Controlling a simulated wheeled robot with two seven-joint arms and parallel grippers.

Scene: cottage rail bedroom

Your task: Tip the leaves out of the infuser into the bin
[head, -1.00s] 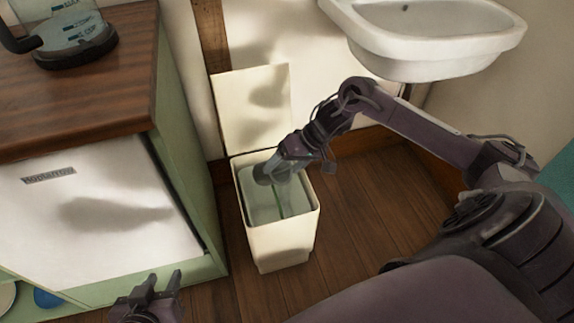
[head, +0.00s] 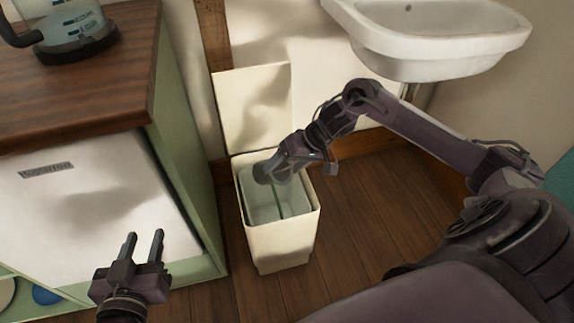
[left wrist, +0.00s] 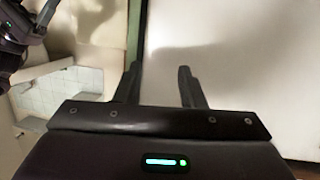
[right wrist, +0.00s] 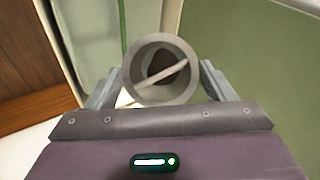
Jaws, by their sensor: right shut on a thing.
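The infuser (right wrist: 134,82) is a grey round cup with a thin bar across its mouth. A dark brown patch shows inside it; I cannot tell whether this is leaves. My right gripper (right wrist: 160,88) is shut on the infuser, a finger on each side. In the head view, the infuser (head: 263,174) is tilted in or just over the mouth of the cream bin (head: 279,243). The bin's lid (head: 252,108) stands open against the wall. My left gripper (head: 145,240) is open and empty, in front of the white appliance door.
A green cabinet (head: 185,170) with a wooden top stands close left of the bin. A white basin (head: 430,45) hangs at the upper right. Wooden floor (head: 365,215) is clear right of the bin.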

